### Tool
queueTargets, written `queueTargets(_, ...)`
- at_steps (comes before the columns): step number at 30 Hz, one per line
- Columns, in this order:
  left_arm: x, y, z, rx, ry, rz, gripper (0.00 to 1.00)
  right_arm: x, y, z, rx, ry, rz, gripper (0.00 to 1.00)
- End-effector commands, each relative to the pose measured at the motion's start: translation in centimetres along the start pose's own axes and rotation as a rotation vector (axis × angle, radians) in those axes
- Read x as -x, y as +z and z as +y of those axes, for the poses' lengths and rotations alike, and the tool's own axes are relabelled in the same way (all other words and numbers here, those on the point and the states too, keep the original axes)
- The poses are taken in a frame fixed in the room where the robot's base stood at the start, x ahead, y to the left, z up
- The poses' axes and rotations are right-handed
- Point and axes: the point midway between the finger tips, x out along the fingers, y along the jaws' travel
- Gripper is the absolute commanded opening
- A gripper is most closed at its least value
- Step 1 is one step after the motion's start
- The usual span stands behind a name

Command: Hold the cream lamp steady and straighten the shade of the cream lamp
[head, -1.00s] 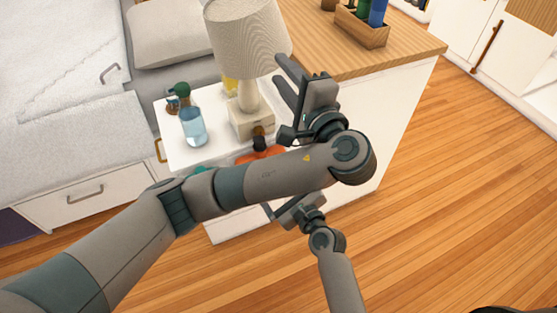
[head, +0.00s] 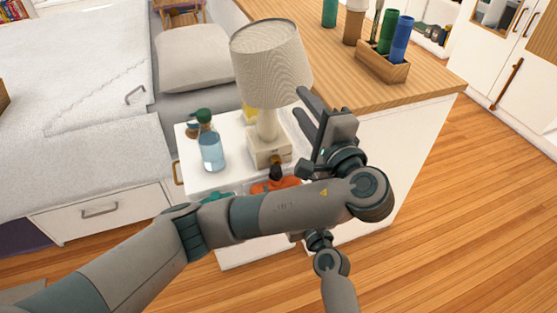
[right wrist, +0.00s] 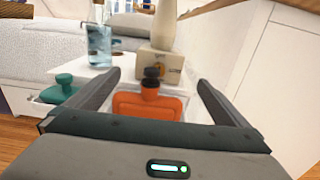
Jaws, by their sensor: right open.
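The cream lamp stands on a white bedside table (head: 195,170); its pale shade (head: 270,65) leans slightly to the left in the head view. Its slim stem (head: 267,124) and square base (head: 268,150) also show in the right wrist view, stem (right wrist: 165,25) and base (right wrist: 160,65), with the shade out of frame. My left gripper (head: 299,102) is open and empty, its fingertips by the shade's lower right edge; contact is unclear. My right gripper (right wrist: 158,80) is open and low in front of the table, the lamp base beyond its fingers. My left arm mostly hides it in the head view.
A blue glass bottle (head: 211,150) stands left of the lamp. A wooden counter (head: 330,80) borders it on the right, with a wooden organizer (head: 383,68).

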Motion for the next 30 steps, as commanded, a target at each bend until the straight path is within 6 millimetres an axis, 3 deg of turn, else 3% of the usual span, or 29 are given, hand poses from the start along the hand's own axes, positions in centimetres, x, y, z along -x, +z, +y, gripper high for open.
queueTargets(30, 0.0, 0.0, 0.0, 0.000, 0.000, 0.000, 0.31, -15.0, 0.1, 0.1, 0.001, 0.002, 0.000, 1.00)
